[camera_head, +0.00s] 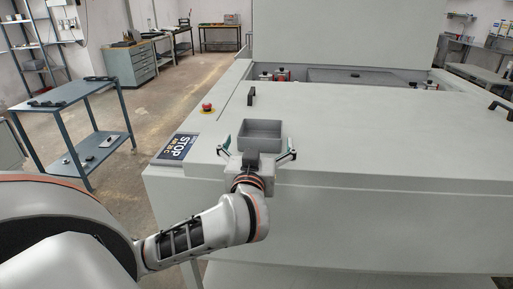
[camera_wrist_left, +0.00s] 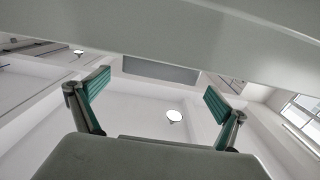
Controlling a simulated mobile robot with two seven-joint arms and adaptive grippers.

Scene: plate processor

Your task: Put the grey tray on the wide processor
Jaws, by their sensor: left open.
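The grey tray (camera_head: 261,146) is a small, open, rectangular tray. In the head view it appears to rest upright on the near left part of the wide processor's pale top (camera_head: 380,130). My left gripper (camera_head: 258,149) is just in front of the tray, with its fingers spread wide to either side and apart from it. In the left wrist view the open green-padded fingers (camera_wrist_left: 158,95) are empty, and the tray's end wall (camera_wrist_left: 160,71) shows beyond them, below the processor surface in this tilted picture. My right gripper is not in view.
Black handles (camera_head: 251,96) stand up from the top. The top right of the tray is clear. A blue table (camera_head: 75,93) stands at the left.

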